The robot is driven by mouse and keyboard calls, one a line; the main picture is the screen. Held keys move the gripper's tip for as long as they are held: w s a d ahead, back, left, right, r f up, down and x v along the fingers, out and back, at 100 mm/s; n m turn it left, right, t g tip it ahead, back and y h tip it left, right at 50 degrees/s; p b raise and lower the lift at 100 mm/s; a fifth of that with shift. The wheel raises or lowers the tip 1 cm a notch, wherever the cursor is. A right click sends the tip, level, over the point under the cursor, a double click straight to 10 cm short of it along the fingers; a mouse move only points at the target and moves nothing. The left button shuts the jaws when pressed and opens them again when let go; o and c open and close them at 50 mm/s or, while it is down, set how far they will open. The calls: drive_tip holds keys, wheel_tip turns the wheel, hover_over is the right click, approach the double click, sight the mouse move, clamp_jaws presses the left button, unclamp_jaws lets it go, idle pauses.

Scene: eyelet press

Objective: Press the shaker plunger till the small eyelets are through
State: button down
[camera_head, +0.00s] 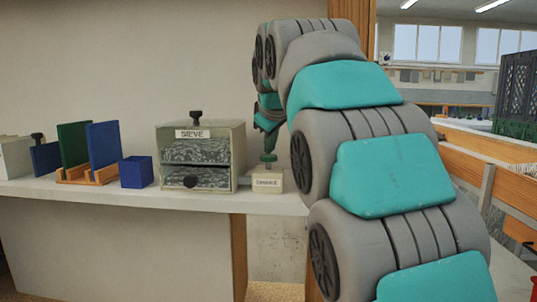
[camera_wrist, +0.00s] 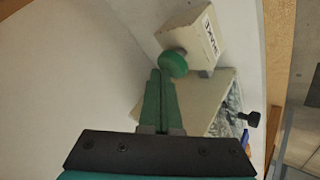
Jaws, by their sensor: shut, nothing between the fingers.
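The shaker is a small cream box (camera_head: 268,181) with a label, standing on the shelf right of the sieve box. Its green plunger knob (camera_head: 268,158) stands up from its top; it also shows in the wrist view (camera_wrist: 173,64). The sieve box (camera_head: 240,150) is labelled SIEVE and has two windows filled with grey speckled bits; single eyelets are too small to make out. My gripper (camera_head: 270,148) points down just above the plunger. Its green fingers (camera_wrist: 160,72) are shut and empty, their tips beside the knob in the wrist view. I cannot tell whether they touch it.
A black knob (camera_head: 196,116) stands on top of the sieve box, another (camera_head: 190,182) on its front. Left of it are a blue cube (camera_head: 136,172) and a wooden rack (camera_head: 75,178) with green and blue panels. The wall is close behind; a wooden rail (camera_head: 500,195) is at right.

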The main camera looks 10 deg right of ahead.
sight(270, 157)
drive_tip(key=shift+f+b, duration=0.35)
drive_tip(key=shift+f, duration=0.4)
idle(0.5)
drive_tip(key=shift+r, duration=0.1)
drive_tip(key=shift+r+p, duration=1.35)
drive_tip(key=shift+r, duration=0.25)
wheel_tip(270, 157, up, 5)
drive_tip(key=p, duration=0.4)
